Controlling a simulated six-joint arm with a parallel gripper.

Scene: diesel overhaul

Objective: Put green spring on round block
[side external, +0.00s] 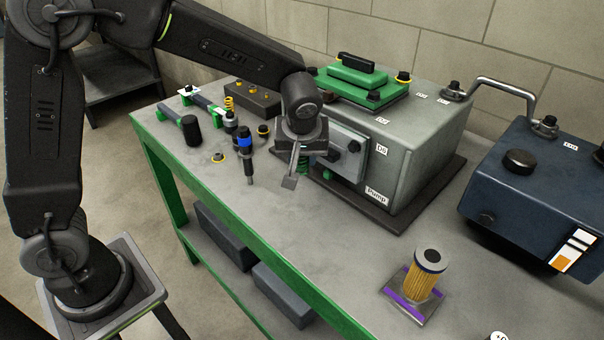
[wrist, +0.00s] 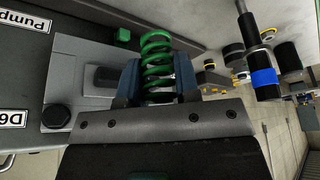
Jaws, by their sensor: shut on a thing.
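A green coil spring (wrist: 157,66) sits between the two fingers of my gripper (wrist: 158,80), which is shut on it in the wrist view. In the side view my gripper (side external: 299,164) hangs in front of the grey pump box, and the spring (side external: 303,163) is mostly hidden by it. I cannot tell for sure which part is the round block. Small round dark parts (side external: 263,130) stand on the bench left of my gripper, and they also show at the right of the wrist view (wrist: 233,51).
A blue-and-black tool (side external: 247,160) stands close left of my gripper. The grey pump box (side external: 425,130) with a front plate is close on the right. A brown block (side external: 252,97) stands behind. The front of the bench is clear up to a yellow filter (side external: 426,275).

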